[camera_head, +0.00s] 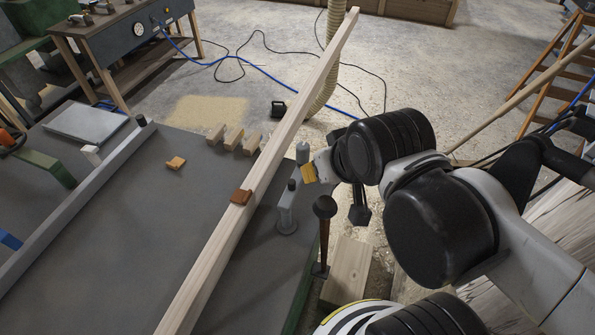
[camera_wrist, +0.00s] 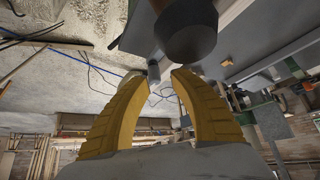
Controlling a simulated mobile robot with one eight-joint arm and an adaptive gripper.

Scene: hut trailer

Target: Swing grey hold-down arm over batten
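The long pale batten (camera_head: 215,243) lies across the grey bench and runs out past its far edge. The grey hold-down arm (camera_head: 286,206) stands on a round base right of the batten, apart from it, with a black knob near its upper end. A small grey cylinder (camera_head: 303,152) stands by my fingertips; it also shows between and beyond them in the wrist view (camera_wrist: 154,72). Whether it belongs to the arm I cannot tell. My gripper (camera_head: 308,172), with yellow fingers, is open in the wrist view (camera_wrist: 160,75); contact with the cylinder is unclear.
An orange-brown block (camera_head: 241,196) sits on the batten. A brown round-topped post (camera_head: 325,207) stands close below my gripper; a large dark round end (camera_wrist: 185,30) looms over the fingers in the wrist view. Several wooden blocks (camera_head: 233,138) lie left of the batten.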

